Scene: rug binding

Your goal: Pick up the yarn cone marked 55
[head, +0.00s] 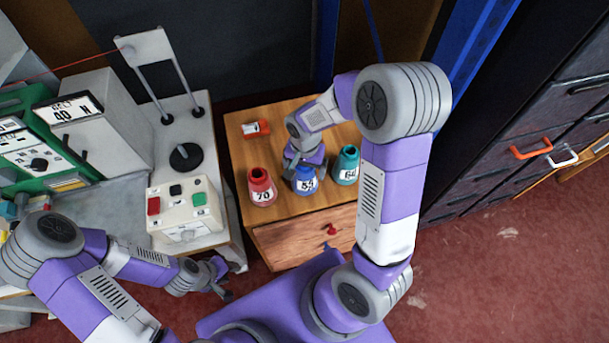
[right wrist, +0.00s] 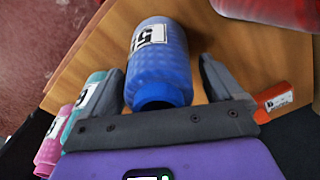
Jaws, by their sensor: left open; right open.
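The blue yarn cone (head: 305,184) stands upright on the wooden cabinet top, between a red and a teal cone. Its label looks like 55, though the digits are partly blurred. My right gripper (head: 304,164) is at the blue cone, partly covering its far side. In the right wrist view the blue cone (right wrist: 160,65) lies between the two open fingers (right wrist: 161,82), with a narrow gap to the right finger; contact on the left is unclear. My left gripper (head: 220,277) is open and empty, low beside the workbench.
A red cone marked 70 (head: 262,188) stands left of the blue cone and a teal cone marked 64 (head: 346,166) right. A pink cone (right wrist: 52,148) shows in the right wrist view. A small orange-red box (head: 256,128) lies behind. A control box (head: 186,211) is on the workbench.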

